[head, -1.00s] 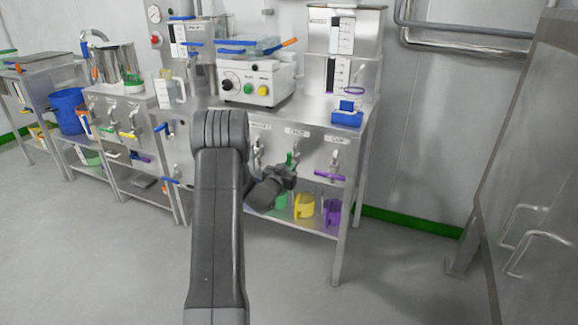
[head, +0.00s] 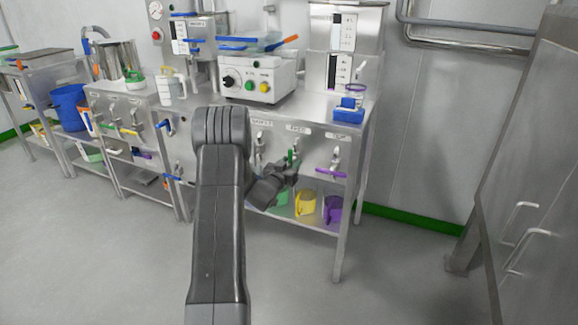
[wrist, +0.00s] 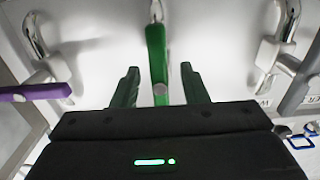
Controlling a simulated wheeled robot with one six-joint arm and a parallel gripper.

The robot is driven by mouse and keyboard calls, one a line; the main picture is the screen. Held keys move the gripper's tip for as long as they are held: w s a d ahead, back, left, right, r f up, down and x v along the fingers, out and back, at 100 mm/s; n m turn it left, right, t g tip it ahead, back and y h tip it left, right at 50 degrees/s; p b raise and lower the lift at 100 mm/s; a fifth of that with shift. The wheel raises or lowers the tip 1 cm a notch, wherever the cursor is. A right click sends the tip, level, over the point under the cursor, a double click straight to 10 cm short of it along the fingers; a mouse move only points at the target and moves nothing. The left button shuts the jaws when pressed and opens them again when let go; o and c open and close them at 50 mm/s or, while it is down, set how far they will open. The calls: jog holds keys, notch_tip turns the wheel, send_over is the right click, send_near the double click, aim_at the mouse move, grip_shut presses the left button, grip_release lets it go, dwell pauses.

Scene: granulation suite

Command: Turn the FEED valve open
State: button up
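The green-handled valve (head: 293,157) is the middle one of three on the front panel of the right steel bench. The label above it is too small to read surely. In the wrist view its green lever (wrist: 157,62) runs along the picture's height, its free end between my fingers. My gripper (wrist: 159,88) is open, one finger on each side of the lever, with gaps showing on both sides. In the head view my gripper (head: 289,168) is at the green valve, partly covering it.
A purple-handled valve (head: 333,172) is to the right; it also shows at left in the wrist view (wrist: 35,91). Another metal valve (head: 259,144) is to the left. Yellow (head: 306,203) and purple (head: 333,210) jugs stand on the shelf below. Floor in front is clear.

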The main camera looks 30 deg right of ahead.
jog(key=p+v, duration=0.1)
jog(key=v, duration=1.2)
jog(key=shift+s+a+p, duration=0.25)
jog(key=shift+s+p, duration=0.05)
jog(key=shift+p, duration=0.1)
jog(key=shift+w+d, duration=0.1)
jog(key=b+x, duration=0.1)
jog(key=x, duration=1.2)
jog(key=shift+w+d+b, duration=0.2)
jog(key=shift+w+b, duration=0.05)
jog(key=shift+b, duration=0.15)
jog(key=shift+s+a, duration=0.1)
